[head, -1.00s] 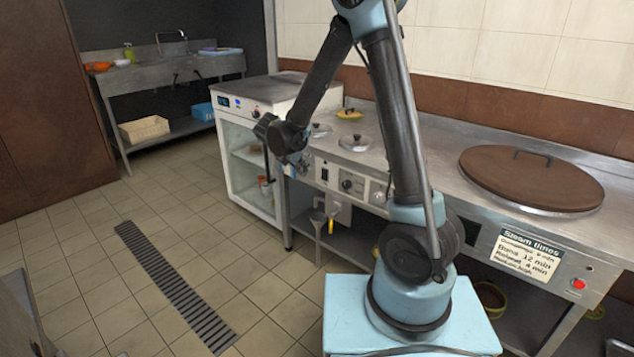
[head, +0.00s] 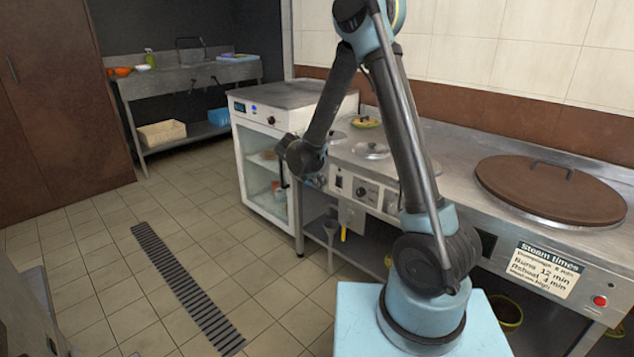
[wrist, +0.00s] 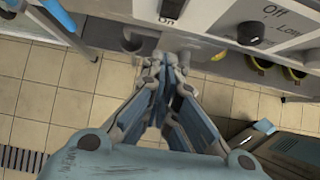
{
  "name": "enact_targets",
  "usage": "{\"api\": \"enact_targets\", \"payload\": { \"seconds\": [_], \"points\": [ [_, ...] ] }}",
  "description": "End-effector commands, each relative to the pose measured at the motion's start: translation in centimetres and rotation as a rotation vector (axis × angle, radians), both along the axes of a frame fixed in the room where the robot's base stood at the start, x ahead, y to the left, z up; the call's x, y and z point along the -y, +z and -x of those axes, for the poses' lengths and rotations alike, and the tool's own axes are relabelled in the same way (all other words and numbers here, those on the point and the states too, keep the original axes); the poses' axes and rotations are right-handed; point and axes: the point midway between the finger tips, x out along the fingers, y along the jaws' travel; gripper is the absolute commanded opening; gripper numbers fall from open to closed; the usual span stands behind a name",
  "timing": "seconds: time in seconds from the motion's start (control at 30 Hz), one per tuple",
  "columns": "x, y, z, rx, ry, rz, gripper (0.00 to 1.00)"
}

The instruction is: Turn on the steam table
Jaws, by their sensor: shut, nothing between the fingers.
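The steam table (head: 455,150) is a long steel counter with round lids, a "Steam times" sign (head: 545,270) and a red button (head: 600,301) on its front. Its left front panel has a dark switch (head: 338,182) and a black knob (head: 361,190). In the wrist view the switch (wrist: 172,10) has "On" printed below it, and the knob (wrist: 250,33) has "Off" and "Low" around it. Which way the switch is set is unclear. My gripper (wrist: 170,62) is shut and empty, just below the switch in the picture; contact is unclear. The head view mostly hides it behind my wrist.
A white glass-door cabinet (head: 262,155) stands left of the steam table. A large brown lid (head: 550,188) covers the right-hand pot. A funnel-like piece (head: 331,232) hangs below the panel. The tiled floor around the drain grate (head: 185,285) is clear.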

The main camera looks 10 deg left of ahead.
Motion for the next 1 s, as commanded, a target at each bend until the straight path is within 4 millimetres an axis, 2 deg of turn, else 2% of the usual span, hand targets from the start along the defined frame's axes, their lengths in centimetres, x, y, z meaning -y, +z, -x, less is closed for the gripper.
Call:
{"api": "enact_targets", "payload": {
  "seconds": [0.3,0.6,1.0],
  "points": [
    [1.9,-3.9,-2.4,0.0,-0.001,0.0,0.0],
    [3.9,-4.1,-5.0,-0.001,-0.001,0.0,0.0],
    [4.2,-4.2,-5.4,0.0,0.0,0.0,0.0]
  ]
}}
